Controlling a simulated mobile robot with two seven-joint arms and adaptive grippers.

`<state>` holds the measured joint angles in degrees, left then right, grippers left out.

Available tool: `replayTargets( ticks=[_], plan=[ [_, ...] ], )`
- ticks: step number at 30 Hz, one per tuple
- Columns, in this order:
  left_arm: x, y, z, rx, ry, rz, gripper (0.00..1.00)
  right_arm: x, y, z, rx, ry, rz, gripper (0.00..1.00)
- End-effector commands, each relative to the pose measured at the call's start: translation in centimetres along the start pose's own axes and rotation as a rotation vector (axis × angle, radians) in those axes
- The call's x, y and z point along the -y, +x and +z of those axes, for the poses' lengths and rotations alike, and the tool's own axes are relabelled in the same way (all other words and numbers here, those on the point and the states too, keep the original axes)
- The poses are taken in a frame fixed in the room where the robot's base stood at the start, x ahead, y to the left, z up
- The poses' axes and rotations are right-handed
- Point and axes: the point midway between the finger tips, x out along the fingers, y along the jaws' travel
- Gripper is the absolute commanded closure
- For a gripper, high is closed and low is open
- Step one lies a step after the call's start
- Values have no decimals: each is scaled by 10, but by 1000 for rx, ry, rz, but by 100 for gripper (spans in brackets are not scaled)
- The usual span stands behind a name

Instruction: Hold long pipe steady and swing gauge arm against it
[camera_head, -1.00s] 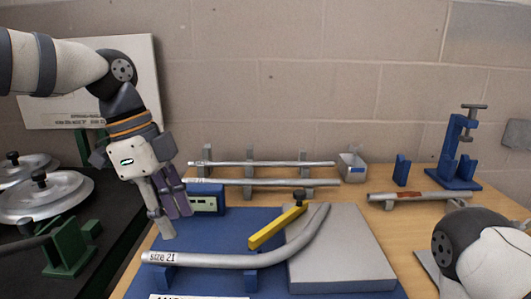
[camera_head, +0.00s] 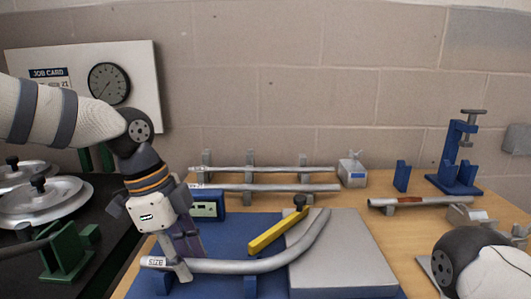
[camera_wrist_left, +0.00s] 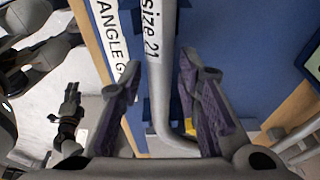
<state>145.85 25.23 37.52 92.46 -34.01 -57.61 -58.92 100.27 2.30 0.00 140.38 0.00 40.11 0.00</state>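The long pipe (camera_head: 225,267) is grey, labelled "size 21" and bent upward at its right end. It rests on the blue angle gauge base (camera_head: 228,228). The yellow gauge arm (camera_head: 275,232) lies angled on the base, its dark knob near the pipe's bend, with a gap to the pipe. My left gripper (camera_head: 188,262) is down at the labelled end. In the left wrist view its purple fingers (camera_wrist_left: 160,95) stand open on either side of the pipe (camera_wrist_left: 160,75), with gaps. My right arm shows at lower right; its gripper is outside the head view.
A grey plate (camera_head: 345,262) lies under the bend. A blue display box (camera_head: 208,205) stands close behind my left gripper. Straight pipes (camera_head: 270,188) lie on a rack behind. A blue clamp stand (camera_head: 455,165) is at back right. A dark jointed shape (camera_wrist_left: 70,120), possibly my right gripper, shows in the wrist view.

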Motion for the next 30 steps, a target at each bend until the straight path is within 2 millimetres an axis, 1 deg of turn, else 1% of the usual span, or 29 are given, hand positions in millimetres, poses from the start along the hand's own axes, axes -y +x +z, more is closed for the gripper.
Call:
replayTargets(
  ticks=[1,3,6,7,8,9,17,19,20,23,27,30],
  plan=[
    [0,0,0,0,0,0,86,0,0,0,0,0,0,60],
    [0,0,0,0,0,0,99,0,0,0,0,0,0,60],
    [0,0,0,0,0,0,99,0,0,0,0,0,0,60],
    [0,0,0,-1,0,-1,74,0,0,0,0,0,0,60],
    [0,0,0,-1,0,-1,67,0,0,0,0,0,0,60],
    [0,0,0,-1,0,-1,58,0,0,0,0,0,0,60],
    [0,0,0,0,0,1,57,0,0,0,0,0,0,60],
    [0,-4,0,0,0,-1,57,0,0,0,0,0,0,60],
    [1,-7,0,0,0,-3,57,0,0,0,0,0,0,60],
    [1,-28,0,-1,0,-6,57,0,0,0,0,0,0,60],
    [1,-68,0,-1,0,-6,57,0,0,0,0,0,0,60],
    [1,-92,0,-1,0,-6,57,0,0,0,0,0,0,60]
  ],
)
